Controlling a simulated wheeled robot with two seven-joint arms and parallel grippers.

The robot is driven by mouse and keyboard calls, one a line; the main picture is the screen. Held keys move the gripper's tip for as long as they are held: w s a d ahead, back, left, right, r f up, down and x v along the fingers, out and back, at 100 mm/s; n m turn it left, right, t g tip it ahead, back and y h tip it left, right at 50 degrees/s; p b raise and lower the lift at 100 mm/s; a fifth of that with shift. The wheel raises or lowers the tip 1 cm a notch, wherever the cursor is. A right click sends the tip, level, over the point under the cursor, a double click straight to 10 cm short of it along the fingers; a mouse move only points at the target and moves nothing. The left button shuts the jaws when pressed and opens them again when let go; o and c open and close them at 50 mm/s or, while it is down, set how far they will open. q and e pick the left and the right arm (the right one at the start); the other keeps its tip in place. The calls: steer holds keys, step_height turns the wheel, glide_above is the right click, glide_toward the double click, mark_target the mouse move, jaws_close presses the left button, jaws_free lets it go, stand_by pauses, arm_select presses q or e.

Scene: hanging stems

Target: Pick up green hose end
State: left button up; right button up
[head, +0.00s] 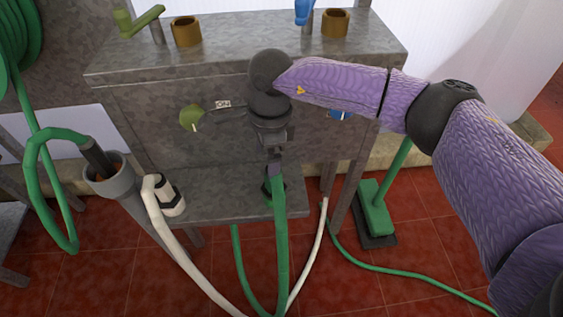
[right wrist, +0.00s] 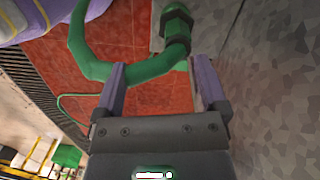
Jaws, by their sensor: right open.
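The green hose end (head: 279,205) hangs at the front edge of the grey bench's lower shelf, with the hose falling to the floor. My right gripper (head: 274,168) is just above it, pointing down, and partly hides its top. In the right wrist view the green hose end (right wrist: 177,27) has a thick ribbed collar and lies beyond the fingertips. Its hose curves left past the open right gripper (right wrist: 156,76). The fingers are apart and hold nothing; whether a fingertip touches the hose I cannot tell. My left gripper is out of view.
The grey bench (head: 140,71) carries a green tap and brass rings on top. A white hose (head: 180,252) hangs left of the green one. A grey tube (head: 113,183) holds another hose end at left. A green broom (head: 376,207) stands at right on red tiles.

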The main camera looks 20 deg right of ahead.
mark_target(274, 184)
steer(key=shift+w+d+h, duration=0.25)
steer(key=shift+w+d, duration=0.05)
steer(key=shift+d, duration=0.2)
steer(key=shift+w+d+h, duration=0.25)
steer(key=shift+d, duration=0.25)
steer(key=shift+w+d+f+n+b, duration=0.15)
steer(key=shift+d+f+n+b, duration=0.05)
steer(key=shift+d+n+b, duration=0.1)
steer(key=f+b, duration=0.2)
steer(key=f, duration=0.1)
steer(key=f+b, duration=0.2)
steer(key=f, duration=0.1)
steer(key=a+f+b, duration=0.1)
steer(key=f, duration=0.2)
steer(key=shift+w+f+b, duration=0.15)
steer(key=shift+b, duration=0.25)
steer(key=shift+r, duration=0.2)
steer(key=shift+c, duration=0.6)
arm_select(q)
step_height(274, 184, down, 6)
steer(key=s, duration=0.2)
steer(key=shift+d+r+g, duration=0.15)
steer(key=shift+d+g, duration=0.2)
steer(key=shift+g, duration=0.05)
arm_select(e)
jaws_close()
